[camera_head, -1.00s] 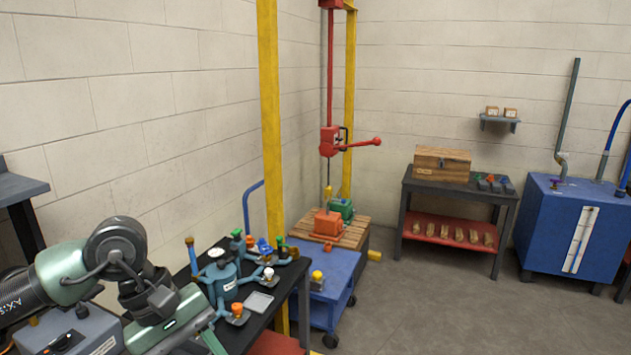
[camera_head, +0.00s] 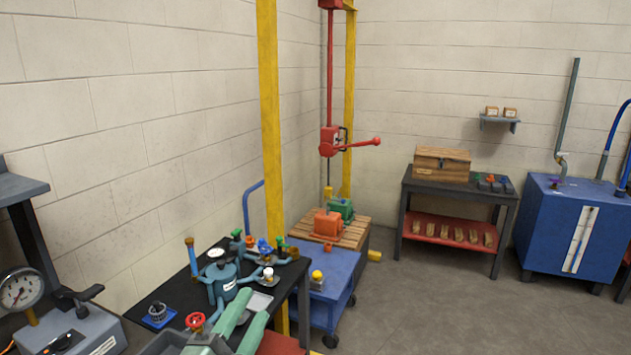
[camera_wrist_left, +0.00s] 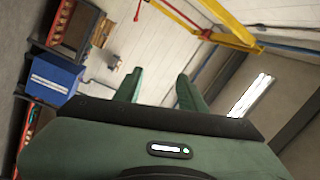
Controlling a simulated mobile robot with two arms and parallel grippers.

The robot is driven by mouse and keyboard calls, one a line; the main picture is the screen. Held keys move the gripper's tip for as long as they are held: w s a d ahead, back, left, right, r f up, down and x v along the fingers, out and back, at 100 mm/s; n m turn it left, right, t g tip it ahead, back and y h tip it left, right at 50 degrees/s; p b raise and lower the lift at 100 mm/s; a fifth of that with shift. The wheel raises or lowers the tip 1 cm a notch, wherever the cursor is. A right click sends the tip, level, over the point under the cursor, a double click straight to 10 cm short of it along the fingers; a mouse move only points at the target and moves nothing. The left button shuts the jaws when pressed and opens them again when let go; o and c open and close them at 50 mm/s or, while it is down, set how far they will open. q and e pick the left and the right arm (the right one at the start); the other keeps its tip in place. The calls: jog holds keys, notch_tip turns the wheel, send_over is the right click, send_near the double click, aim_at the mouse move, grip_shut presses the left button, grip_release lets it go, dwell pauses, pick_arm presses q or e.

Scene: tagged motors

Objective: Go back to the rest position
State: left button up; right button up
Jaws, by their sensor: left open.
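My left gripper (camera_head: 255,302) shows at the bottom of the head view, low in front of the black bench. Its two green fingers are apart with nothing between them. In the left wrist view the gripper (camera_wrist_left: 158,82) is also open and empty, with the room tilted behind it. My right gripper is in neither view. An orange motor (camera_head: 328,223) and a green motor (camera_head: 341,208) sit on a wooden pallet (camera_head: 350,235) under a red hoist (camera_head: 330,141), away from my gripper.
A black bench (camera_head: 181,286) holds a blue valve manifold (camera_head: 224,281). A blue cart (camera_head: 330,289) stands beside it, near a yellow post (camera_head: 270,130). A gauge box (camera_head: 75,335) is at lower left. Open floor (camera_head: 430,310) lies to the right.

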pick_arm(q)
jog(key=s+a+f+n+g+y, duration=0.2)
jog(key=a+f+n, duration=0.1)
jog(key=f, duration=0.3)
jog(key=s+a+f+n+g+y, duration=0.2)
jog(key=f+n, duration=0.2)
jog(key=f, duration=0.2)
jog(key=s+a+f+n+g, duration=0.2)
jog(key=s+f+n+g, duration=0.15)
jog(key=s+f, duration=0.35)
jog(key=s+a+f+n+g+y, duration=0.1)
jog(key=s+f+n+g, duration=0.1)
jog(key=s+f+g, duration=0.45)
jog(key=s+a+f+n+g, duration=0.1)
jog(key=s+a+f+n, duration=0.1)
jog(key=s+f, duration=0.5)
jog(key=s+f+g+b, duration=0.25)
jog(key=f+b, duration=0.35)
jog(key=f, duration=2.4)
jog(key=s+a+f+b, duration=0.2)
jog(key=s+f+b, duration=0.2)
jog(key=s+f, duration=1.3)
notch_tip(320, 180, down, 3)
jog(key=shift+s+a+r, duration=0.15)
jog(key=shift+a, duration=0.15)
jog(key=shift+m, duration=0.25)
jog(key=shift+c, duration=0.4)
